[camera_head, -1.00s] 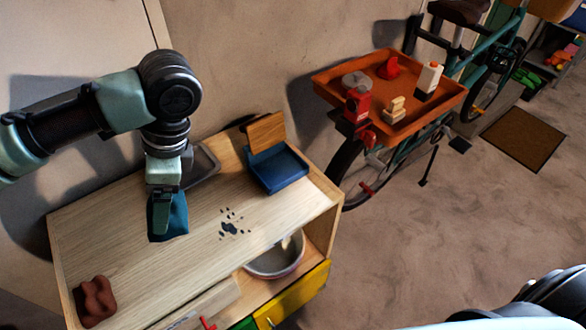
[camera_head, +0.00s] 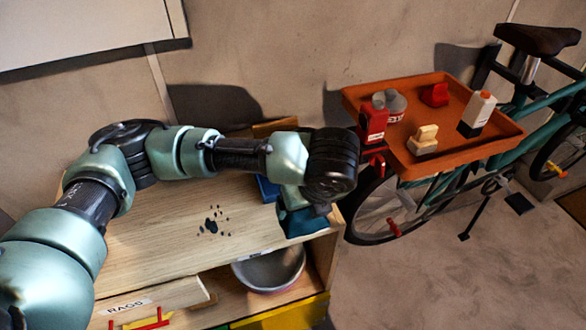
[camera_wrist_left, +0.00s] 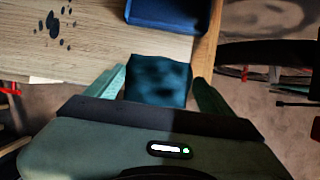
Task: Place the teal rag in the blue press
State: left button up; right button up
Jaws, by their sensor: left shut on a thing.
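My left gripper (camera_head: 300,208) is shut on the teal rag (camera_head: 303,225), which hangs at the right front edge of the wooden bench top. In the left wrist view, the rag (camera_wrist_left: 160,82) sits between the two green fingers. The blue press (camera_head: 267,188) is at the back right of the bench, mostly hidden behind my arm in the head view. Its blue body also shows in the left wrist view (camera_wrist_left: 168,14), just beyond the rag with a gap between them. My right gripper is out of view.
Dark spots (camera_head: 212,222) mark the bare wooden bench top (camera_head: 150,225). A drawer labelled RAGS (camera_head: 130,305) is at the front, and a metal bowl (camera_head: 270,270) is on the shelf below. A bicycle with an orange tray (camera_head: 465,143) of bottles and other items stands to the right.

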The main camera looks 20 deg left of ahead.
pick_arm(q)
jog(key=w+a, duration=0.3)
jog(key=w, duration=0.2)
jog(key=w+a, duration=0.2)
jog(key=w, duration=0.1)
jog(key=shift+w+a+p, duration=0.15)
jog(key=shift+a+p, duration=0.2)
jog(key=shift+w+a, duration=0.35)
jog(key=shift+w, duration=0.15)
jog(key=w+a, duration=0.2)
jog(key=shift+w+f, duration=0.3)
jog(key=shift+w, duration=0.1)
jog(key=shift+d+f, duration=0.1)
jog(key=shift+f, duration=0.35)
jog(key=shift+p, duration=0.3)
jog(key=o, duration=1.3)
jog(key=shift+f, duration=0.1)
jog(key=v, duration=1.2)
